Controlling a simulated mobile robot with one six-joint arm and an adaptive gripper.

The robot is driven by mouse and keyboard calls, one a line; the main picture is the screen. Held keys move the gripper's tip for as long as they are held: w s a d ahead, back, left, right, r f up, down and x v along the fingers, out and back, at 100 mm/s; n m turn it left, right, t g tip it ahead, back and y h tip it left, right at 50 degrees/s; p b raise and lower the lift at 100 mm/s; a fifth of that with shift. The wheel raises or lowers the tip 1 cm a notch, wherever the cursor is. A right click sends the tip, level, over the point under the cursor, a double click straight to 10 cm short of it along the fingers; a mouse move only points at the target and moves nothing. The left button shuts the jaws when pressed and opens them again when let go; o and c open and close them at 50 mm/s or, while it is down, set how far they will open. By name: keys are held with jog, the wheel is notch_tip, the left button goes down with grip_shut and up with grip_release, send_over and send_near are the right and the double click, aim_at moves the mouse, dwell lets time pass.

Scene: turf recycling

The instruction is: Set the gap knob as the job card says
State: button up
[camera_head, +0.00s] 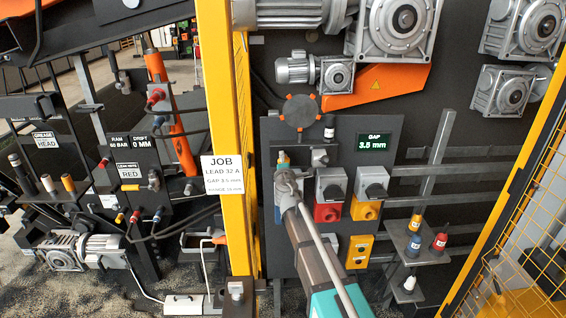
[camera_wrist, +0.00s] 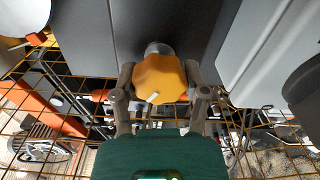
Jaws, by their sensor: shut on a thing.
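The job card (camera_head: 222,175) hangs on the yellow post at the middle left; its gap line appears to read 3.5 mm, in small print. The green GAP display (camera_head: 374,143) on the dark panel reads 3.5 mm. My gripper (camera_head: 288,180) is at the left part of this panel, below the display's height. In the wrist view, my gripper (camera_wrist: 160,88) has its fingers closed on both sides of a yellow lobed knob (camera_wrist: 158,73) with a white pointer mark pointing towards the lower left. In the head view the knob is mostly hidden by my gripper.
Red (camera_head: 330,190) and yellow (camera_head: 369,190) switch boxes sit just right of my gripper. A small shelf (camera_head: 420,252) with several coloured bottles is further right. The yellow post (camera_head: 225,100) stands close on the left. Grey motors (camera_head: 395,25) are above.

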jog(key=o, duration=1.2)
jog(key=shift+c, duration=0.2)
jog(key=shift+s, duration=0.15)
jog(key=s+d, duration=0.1)
jog(key=s, duration=1)
jog(key=shift+s+d, duration=0.2)
jog(key=shift+s, duration=0.1)
